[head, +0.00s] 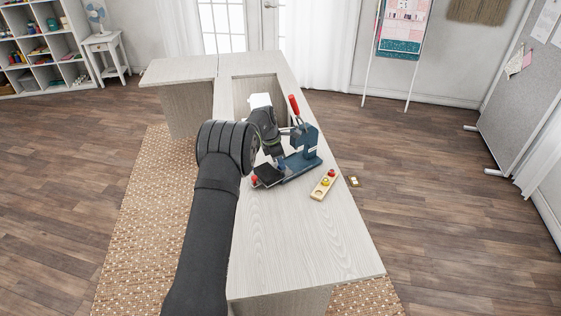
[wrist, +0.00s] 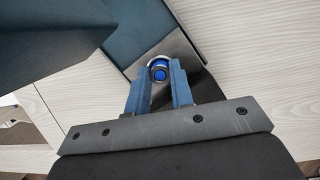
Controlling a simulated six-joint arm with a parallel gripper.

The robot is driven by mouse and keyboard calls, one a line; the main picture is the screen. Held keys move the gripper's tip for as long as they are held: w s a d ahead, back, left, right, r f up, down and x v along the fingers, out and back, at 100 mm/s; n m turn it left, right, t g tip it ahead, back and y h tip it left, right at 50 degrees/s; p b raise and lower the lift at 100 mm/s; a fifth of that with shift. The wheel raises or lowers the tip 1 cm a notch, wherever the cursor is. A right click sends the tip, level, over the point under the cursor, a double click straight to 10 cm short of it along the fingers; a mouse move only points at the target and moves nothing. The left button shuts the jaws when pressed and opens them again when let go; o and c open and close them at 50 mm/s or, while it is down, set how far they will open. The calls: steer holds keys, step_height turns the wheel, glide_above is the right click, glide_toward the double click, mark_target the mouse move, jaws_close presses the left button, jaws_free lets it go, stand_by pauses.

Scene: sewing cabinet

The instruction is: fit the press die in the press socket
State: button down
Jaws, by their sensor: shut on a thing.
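My gripper (wrist: 159,88) is shut on the press die (wrist: 160,75), a small round metal piece with a bright blue centre, held between the fingertips in the wrist view. The die is over or on a bare metal plate (wrist: 172,50) of the blue press; I cannot tell whether it touches. The press (head: 304,150), with a red-handled lever, stands on the table in the head view. My gripper is low beside its front left, and the fingertips are hard to make out there. The press socket is not clearly visible.
The near part of the pale table (head: 300,240) is clear. A small yellowish thing (head: 353,181) lies beyond the right edge.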

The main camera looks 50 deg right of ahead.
steer(key=c, duration=1.2)
jaws_free()
steer(key=shift+r, duration=0.1)
steer(key=v, duration=1.7)
steer(key=shift+w+r, duration=0.1)
steer(key=x, duration=1.7)
steer(key=shift+f, duration=0.2)
steer(key=shift+r, duration=0.1)
